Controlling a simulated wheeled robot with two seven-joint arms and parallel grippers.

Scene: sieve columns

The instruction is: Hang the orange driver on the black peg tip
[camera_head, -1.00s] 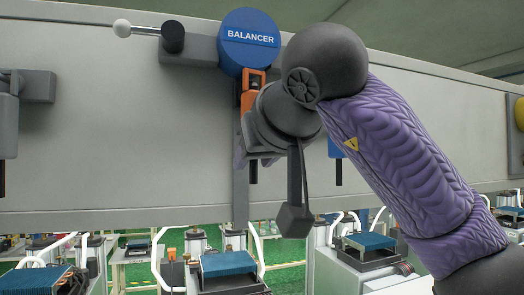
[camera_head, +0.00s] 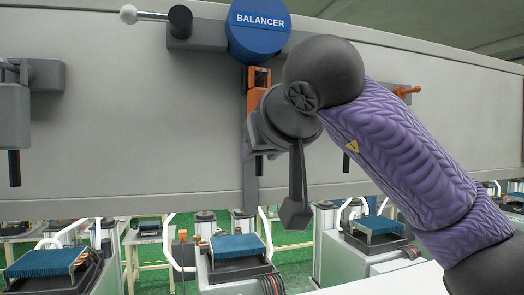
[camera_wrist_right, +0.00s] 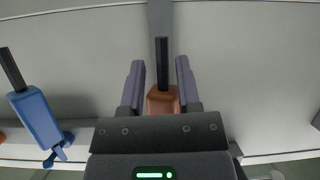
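The orange driver (camera_head: 253,102) is upright below the blue balancer, its black shaft (camera_head: 259,166) pointing down. My right gripper (camera_wrist_right: 161,80) has its two purple fingers on either side of the orange body (camera_wrist_right: 163,101) in the wrist view; it appears shut on it. The gripper body hides the driver's far end there, so I cannot tell whether it hangs on anything. My left gripper is out of view.
The blue balancer (camera_head: 258,28) is just above the driver. A blue driver (camera_wrist_right: 36,113) is beside my gripper in the wrist view. A grey driver (camera_head: 14,115) hangs at far left. An orange-tipped peg (camera_head: 407,91) is at right. The wall panel (camera_head: 105,110) between is bare.

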